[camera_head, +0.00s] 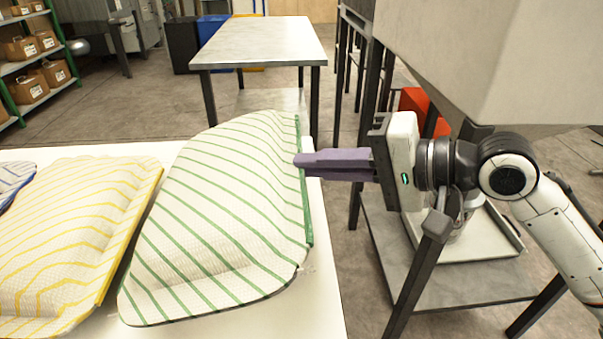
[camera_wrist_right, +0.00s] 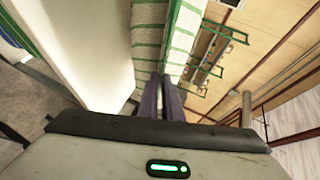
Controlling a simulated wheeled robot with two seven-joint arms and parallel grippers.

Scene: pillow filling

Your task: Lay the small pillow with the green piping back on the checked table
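The pillow with green stripes and green piping (camera_head: 222,215) lies on a plain white table (camera_head: 322,290) in the head view, bulging upward; I see no check pattern on the table. My right gripper (camera_head: 300,161) reaches in from the right, its purple fingers close together at the pillow's right piped edge. In the right wrist view the fingers (camera_wrist_right: 163,97) meet the green-piped edge of the pillow (camera_wrist_right: 149,38) and appear shut on it. The fingertips partly hide the contact. My left gripper is not in view.
A yellow-striped pillow (camera_head: 68,235) lies left of the green one, with a blue-edged pillow (camera_head: 12,180) beyond. A grey table (camera_head: 262,42) stands behind. A dark-framed stand (camera_head: 455,285) is below my right arm. Shelves with boxes (camera_head: 28,88) stand far left.

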